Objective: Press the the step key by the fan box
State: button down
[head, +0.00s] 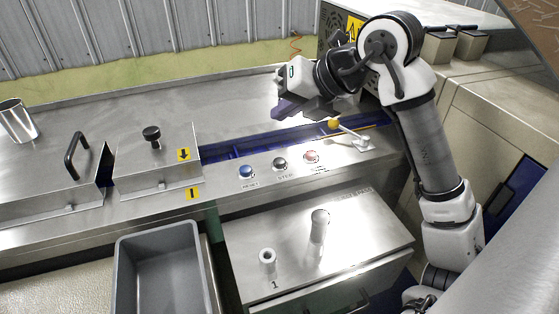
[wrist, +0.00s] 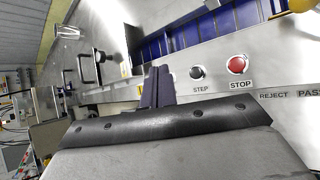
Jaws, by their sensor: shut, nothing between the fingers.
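The dark step key (head: 280,164) is a round button labelled STEP, in a row on the steel panel between a blue and a red button. It also shows in the wrist view (wrist: 197,72), just right of my fingers. My gripper (head: 283,112) is shut and empty. It hangs over the machine bed, beyond the button row, apart from the key. Its dark fingers show in the wrist view (wrist: 160,72). A vented housing (head: 337,38) with a yellow sign stands behind my arm; I cannot tell whether it is the fan box.
The blue reset button (head: 246,171) and red stop button (head: 311,157) flank the key. A yellow-knobbed lever (head: 334,124) stands to the right. A steel cover with a black knob (head: 152,133) is at left. A grey bin (head: 158,236) stands in front.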

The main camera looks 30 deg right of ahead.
jog(key=b, duration=0.4)
send_over(284, 165)
notch_tip(284, 165, down, 7)
jog(key=shift+f, duration=0.15)
jog(key=shift+f+b, duration=0.3)
jog(key=shift+b, duration=0.15)
dwell(1.3)
jog(key=shift+f+b, duration=0.45)
jog(key=shift+b, duration=0.15)
jog(key=shift+f+b, duration=0.4)
jog(key=shift+b, duration=0.15)
dwell(0.4)
dwell(0.4)
jog(key=shift+r+p, duration=0.45)
jog(key=shift+r, duration=0.45)
jog(key=shift+r, duration=0.1)
